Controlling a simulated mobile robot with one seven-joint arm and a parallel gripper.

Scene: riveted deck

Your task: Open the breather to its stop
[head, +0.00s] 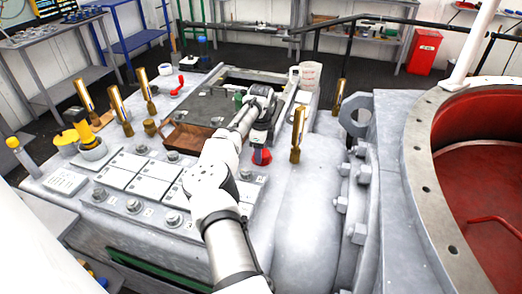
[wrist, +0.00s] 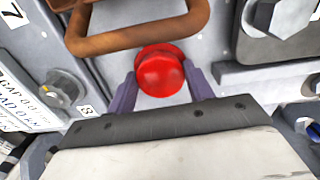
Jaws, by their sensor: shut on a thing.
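A round red knob (wrist: 161,72) sits between the two purple fingers of my gripper (wrist: 162,88) in the wrist view. The fingers are shut on its sides. In the head view the red knob (head: 261,157) shows below my gripper (head: 262,148), on the grey deck near the front right corner of the dark recess. I take this knob to be the breather; no label on it can be read. My gripper hides its base, and I cannot tell how far it is turned or lifted.
A brown loop (wrist: 140,38) passes close beyond the knob in the wrist view. Bolts, number plates and white label plates (head: 130,162) lie left of the arm. Upright brass posts (head: 298,135) stand around. A brown box (head: 188,137) and measuring jug (head: 309,75) are near the recess.

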